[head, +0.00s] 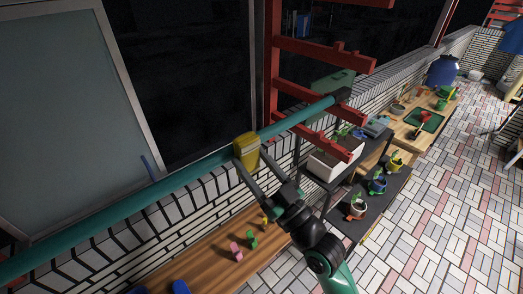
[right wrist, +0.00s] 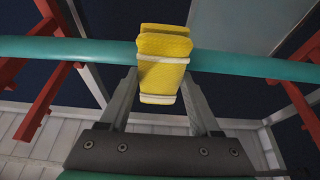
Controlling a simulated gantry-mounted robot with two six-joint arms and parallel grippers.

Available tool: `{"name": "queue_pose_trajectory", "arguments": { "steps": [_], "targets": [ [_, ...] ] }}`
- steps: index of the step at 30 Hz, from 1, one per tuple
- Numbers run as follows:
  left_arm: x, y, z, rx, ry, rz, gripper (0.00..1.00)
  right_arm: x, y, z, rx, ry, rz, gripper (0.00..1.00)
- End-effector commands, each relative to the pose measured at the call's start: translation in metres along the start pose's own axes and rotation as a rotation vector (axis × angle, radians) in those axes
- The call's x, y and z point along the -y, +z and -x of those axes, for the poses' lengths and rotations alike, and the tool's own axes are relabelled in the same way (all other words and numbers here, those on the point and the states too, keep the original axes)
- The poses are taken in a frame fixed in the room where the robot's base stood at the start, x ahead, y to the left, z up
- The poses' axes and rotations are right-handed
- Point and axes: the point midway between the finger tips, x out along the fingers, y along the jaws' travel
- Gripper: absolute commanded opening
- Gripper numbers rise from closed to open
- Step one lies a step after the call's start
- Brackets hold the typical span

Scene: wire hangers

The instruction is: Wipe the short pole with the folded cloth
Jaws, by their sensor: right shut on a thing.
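The short pole (head: 190,174) is a teal bar that runs from the lower left up to a dark end cap near the red rack in the head view. It also crosses the right wrist view (right wrist: 70,50). The folded cloth (head: 246,147) is yellow with white bands. It is draped over the pole, and it shows in the right wrist view (right wrist: 162,62). My right gripper (head: 250,165) is shut on the cloth from below, with one finger on each side of it. The cloth hides part of the pole. My left gripper is not in view.
A red rack (head: 305,52) stands behind the pole's far end. Below the pole is a wooden bench (head: 195,262) with small coloured items. Dark shelves with potted plants (head: 357,206) stand to the right. The tiled floor (head: 450,190) at the right is mostly clear.

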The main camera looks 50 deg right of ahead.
Motion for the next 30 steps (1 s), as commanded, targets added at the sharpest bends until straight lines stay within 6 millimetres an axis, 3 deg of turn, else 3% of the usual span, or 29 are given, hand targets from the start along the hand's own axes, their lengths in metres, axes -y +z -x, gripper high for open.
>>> {"name": "queue_pose_trajectory", "arguments": {
  "steps": [12, 24, 30],
  "targets": [
    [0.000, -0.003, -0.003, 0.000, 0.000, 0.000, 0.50, 0.004, -0.001, 0.003, -0.001, 0.000, 0.001, 0.19],
    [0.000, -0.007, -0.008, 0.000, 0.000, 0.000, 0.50, 0.004, -0.018, 0.045, 0.000, 0.000, 0.001, 0.19],
    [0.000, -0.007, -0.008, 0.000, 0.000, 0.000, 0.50, 0.004, -0.023, 0.056, -0.002, 0.000, 0.001, 0.19]
  ]
}}
